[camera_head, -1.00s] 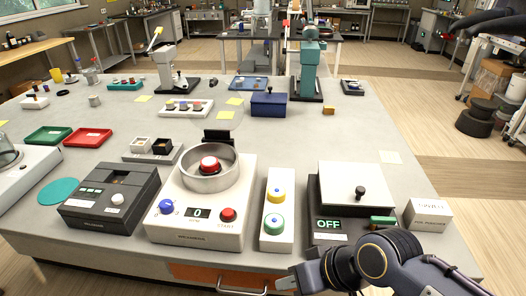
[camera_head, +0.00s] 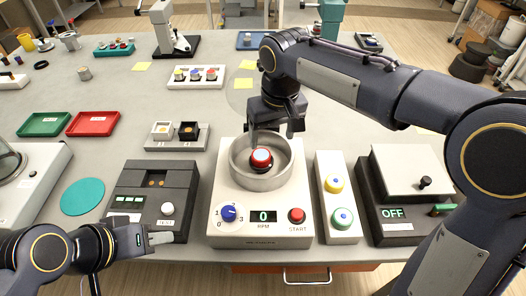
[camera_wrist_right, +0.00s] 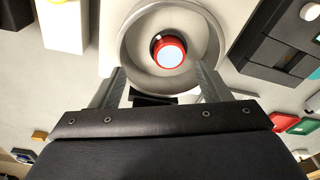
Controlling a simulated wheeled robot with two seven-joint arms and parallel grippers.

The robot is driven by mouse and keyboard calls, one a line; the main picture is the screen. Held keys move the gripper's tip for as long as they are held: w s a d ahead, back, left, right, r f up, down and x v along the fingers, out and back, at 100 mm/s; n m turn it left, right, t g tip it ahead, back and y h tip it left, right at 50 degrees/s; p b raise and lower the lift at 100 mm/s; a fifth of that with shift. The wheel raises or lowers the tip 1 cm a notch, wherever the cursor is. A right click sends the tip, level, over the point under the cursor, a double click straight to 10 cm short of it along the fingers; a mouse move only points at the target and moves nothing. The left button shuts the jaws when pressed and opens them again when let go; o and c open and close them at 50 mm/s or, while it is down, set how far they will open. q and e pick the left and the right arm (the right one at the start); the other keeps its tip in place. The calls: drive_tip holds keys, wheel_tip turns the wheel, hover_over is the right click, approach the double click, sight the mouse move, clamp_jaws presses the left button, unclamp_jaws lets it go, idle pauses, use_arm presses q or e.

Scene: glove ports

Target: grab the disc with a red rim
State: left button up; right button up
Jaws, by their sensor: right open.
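The disc with a red rim (camera_head: 262,158) has a pale face and lies inside the round metal bowl (camera_head: 240,178) of the white RPM device. In the right wrist view the disc (camera_wrist_right: 168,51) shows its pale blue-white face and red rim, near the middle of the bowl. My right gripper (camera_head: 272,128) is above the bowl, at its back side. In the wrist view its open fingers (camera_wrist_right: 160,72) point toward the disc, one on either side, with nothing between them. My left gripper (camera_head: 162,238) is at the lower left, by the black device's front; its opening is unclear.
The white RPM device (camera_head: 240,235) has a blue knob and a red START button. A black device (camera_head: 150,190) stands to its left. A white two-button box (camera_head: 338,225) and an OFF device (camera_head: 395,235) stand to its right. Red (camera_head: 92,124) and green trays lie further left.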

sight(261, 154)
drive_tip(key=a, duration=0.1)
drive_tip(key=w+a, duration=0.1)
drive_tip(key=shift+w+a+f, duration=0.2)
drive_tip(key=shift+a+f, duration=0.1)
drive_tip(key=shift+f, duration=0.1)
drive_tip(key=shift+d+f, duration=0.1)
drive_tip(key=shift+f, duration=0.8)
drive_tip(key=shift+w+f+p, duration=0.2)
drive_tip(key=shift+f+p, duration=0.4)
drive_tip(key=shift+f, duration=2.1)
drive_tip(key=c, duration=1.1)
drive_tip(key=shift+c, duration=0.3)
drive_tip(key=shift+r, duration=0.15)
